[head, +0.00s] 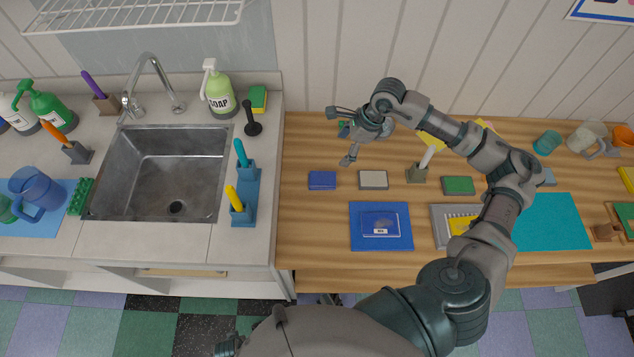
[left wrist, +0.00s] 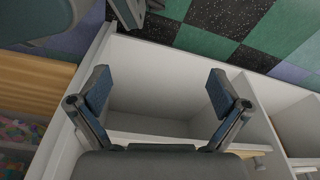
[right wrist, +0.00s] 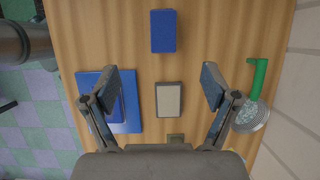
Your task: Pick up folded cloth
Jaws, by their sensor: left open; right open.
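No item is plainly a folded cloth. The closest candidate is a flat dark-blue piece with a pale label (head: 380,222), lying on a blue mat (head: 357,242); I cannot tell if it is cloth. In the right wrist view the blue mat (right wrist: 131,122) is at left, partly behind a finger. My right gripper (head: 339,135) is open and empty above the back of the wooden table, left of its arm. In its wrist view the gripper (right wrist: 162,90) is over a grey-white block (right wrist: 169,98). My left gripper (left wrist: 159,88) is open and empty, facing a white cabinet compartment.
A blue block (head: 322,180) and a green block (head: 458,185) lie on the table. A green-handled round tool (right wrist: 249,117) is near the wall. A teal mat (head: 552,222) lies right. A sink (head: 165,170) and bottles stand left. My right arm hides part of the table.

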